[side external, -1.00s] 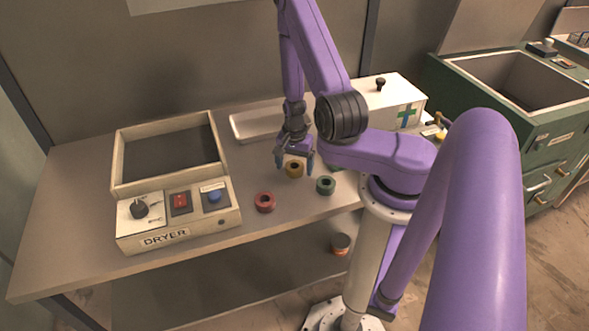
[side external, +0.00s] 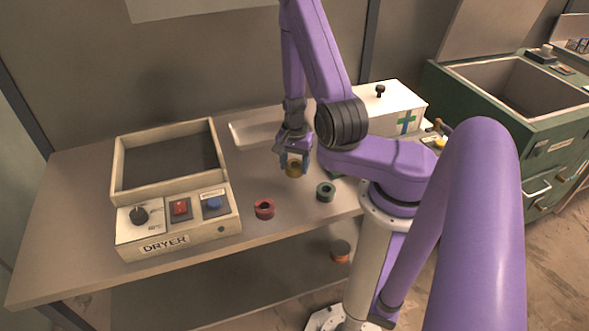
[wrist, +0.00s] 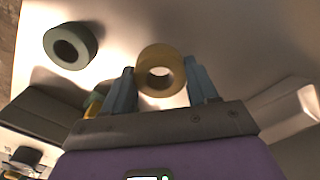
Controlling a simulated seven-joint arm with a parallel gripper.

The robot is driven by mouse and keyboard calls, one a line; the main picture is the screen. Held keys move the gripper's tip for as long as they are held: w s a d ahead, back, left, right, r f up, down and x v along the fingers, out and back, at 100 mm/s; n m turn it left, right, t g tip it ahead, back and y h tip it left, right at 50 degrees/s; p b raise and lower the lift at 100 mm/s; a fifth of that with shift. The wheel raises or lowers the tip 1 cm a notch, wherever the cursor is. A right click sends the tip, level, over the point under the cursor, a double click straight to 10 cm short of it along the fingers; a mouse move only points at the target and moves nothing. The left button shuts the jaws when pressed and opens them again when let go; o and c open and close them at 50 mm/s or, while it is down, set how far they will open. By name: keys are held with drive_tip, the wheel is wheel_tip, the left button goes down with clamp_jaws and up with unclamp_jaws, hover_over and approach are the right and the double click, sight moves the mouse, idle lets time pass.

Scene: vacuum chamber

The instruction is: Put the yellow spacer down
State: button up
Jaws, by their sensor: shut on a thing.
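The yellow spacer (side external: 294,169) is a short ring with a round hole. My gripper (side external: 294,163) is shut on it, one finger on each side. In the wrist view the yellow spacer (wrist: 160,72) sits between the blue fingertips of my gripper (wrist: 163,85). In the side view it is at or just above the table (side external: 90,190); I cannot tell whether it touches.
The dryer (side external: 180,222) is at left. A pale tray (side external: 240,138) and a white box (side external: 385,97) are behind.

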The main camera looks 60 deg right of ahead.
drive_tip(key=s+a+r, duration=0.6)
drive_tip(key=s+r, duration=0.4)
drive_tip(key=s, duration=0.2)
drive_tip(key=shift+s+a, duration=0.15)
drive_tip(key=shift+s, duration=0.1)
idle(0.3)
